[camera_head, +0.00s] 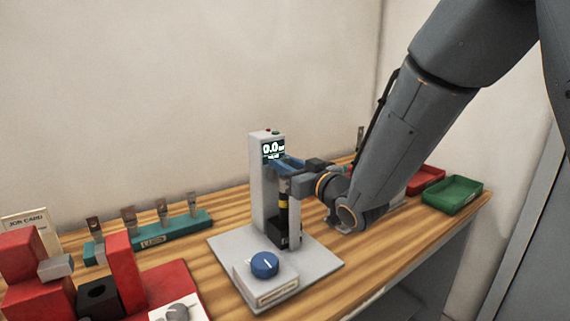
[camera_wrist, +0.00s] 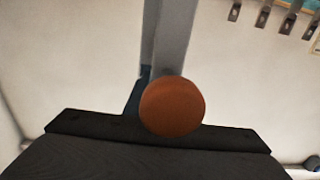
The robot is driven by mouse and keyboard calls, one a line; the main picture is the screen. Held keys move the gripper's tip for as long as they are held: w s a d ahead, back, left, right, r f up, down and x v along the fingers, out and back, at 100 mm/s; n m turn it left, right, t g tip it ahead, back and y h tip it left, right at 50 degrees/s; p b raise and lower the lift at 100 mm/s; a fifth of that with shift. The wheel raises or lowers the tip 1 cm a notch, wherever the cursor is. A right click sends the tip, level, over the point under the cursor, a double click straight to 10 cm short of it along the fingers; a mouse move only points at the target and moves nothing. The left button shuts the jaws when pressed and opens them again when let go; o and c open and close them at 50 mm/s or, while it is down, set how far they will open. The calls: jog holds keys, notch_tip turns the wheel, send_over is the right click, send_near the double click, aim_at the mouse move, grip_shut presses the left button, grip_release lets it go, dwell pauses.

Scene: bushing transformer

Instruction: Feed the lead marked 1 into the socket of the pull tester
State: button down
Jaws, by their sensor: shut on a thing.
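The pull tester (camera_head: 262,185) stands upright on its grey base plate, with a display reading 0.0. Its dark socket block (camera_head: 277,232) sits low in front of the column. My gripper (camera_head: 287,172) is shut on an upright lead (camera_head: 284,203), dark with a yellow band, in front of the column. The lead's lower end is at the socket block; I cannot tell whether it is inside or just above. In the wrist view the lead's round copper-brown end (camera_wrist: 172,107) faces the camera. No number on the lead is readable.
A blue knob (camera_head: 264,264) sits on a box at the front of the tester base. A teal rack (camera_head: 158,234) with several upright lugs stands left, behind a red fixture (camera_head: 124,268). A green tray (camera_head: 452,194) and a red tray (camera_head: 425,179) lie right.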

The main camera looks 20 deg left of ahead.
jog(key=c, duration=1.4)
grip_release()
jog(key=shift+b+v, duration=1.05)
jog(key=shift+v, duration=2.85)
